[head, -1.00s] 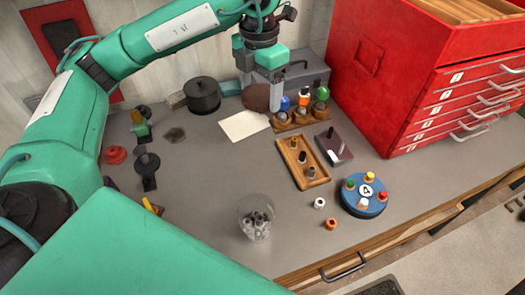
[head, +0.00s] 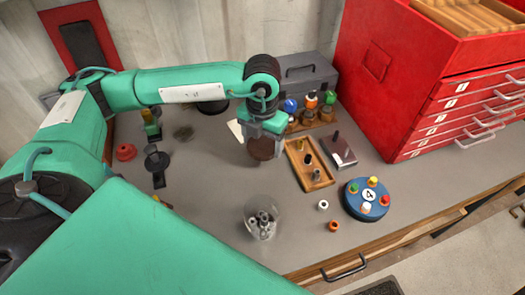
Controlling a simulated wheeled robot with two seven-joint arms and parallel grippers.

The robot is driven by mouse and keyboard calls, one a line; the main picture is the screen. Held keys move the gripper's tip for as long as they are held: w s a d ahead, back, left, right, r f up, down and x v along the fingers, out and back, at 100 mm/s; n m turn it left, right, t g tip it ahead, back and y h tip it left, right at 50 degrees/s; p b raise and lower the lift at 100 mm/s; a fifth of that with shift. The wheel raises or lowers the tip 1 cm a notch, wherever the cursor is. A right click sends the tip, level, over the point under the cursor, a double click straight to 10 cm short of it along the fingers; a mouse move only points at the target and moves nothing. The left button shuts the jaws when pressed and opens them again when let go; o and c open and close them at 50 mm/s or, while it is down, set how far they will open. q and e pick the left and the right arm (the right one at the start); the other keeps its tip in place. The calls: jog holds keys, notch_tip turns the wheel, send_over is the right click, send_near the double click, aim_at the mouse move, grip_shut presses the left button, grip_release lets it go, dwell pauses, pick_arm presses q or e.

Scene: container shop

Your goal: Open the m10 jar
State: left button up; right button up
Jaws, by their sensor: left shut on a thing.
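A clear glass jar (head: 261,223) with several grey metal pieces inside stands near the front middle of the bench. I see no lid on it, and any label is too small to read. My left gripper (head: 263,134) points down over the middle of the bench, behind the jar and apart from it. It is shut on a brown round thing (head: 261,149), partly hidden by the fingers; I cannot tell whether this is a lid. My right gripper is not in view.
A wooden tray (head: 319,182) with small pegs, a dark block (head: 339,154) and a blue round base (head: 367,212) with coloured knobs stand right. A white ring (head: 323,205) and orange ring (head: 333,226) lie near the jar. A red drawer cabinet (head: 416,80) blocks the back right.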

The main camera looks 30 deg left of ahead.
aim_at(262, 163)
pick_arm(q)
jog(key=shift+f, duration=0.8)
notch_tip(262, 163, down, 4)
jog(key=shift+p, duration=0.65)
jog(key=shift+f, duration=0.3)
jog(key=o, duration=1.1)
jog(key=shift+c, duration=0.2)
jog(key=shift+r, duration=0.1)
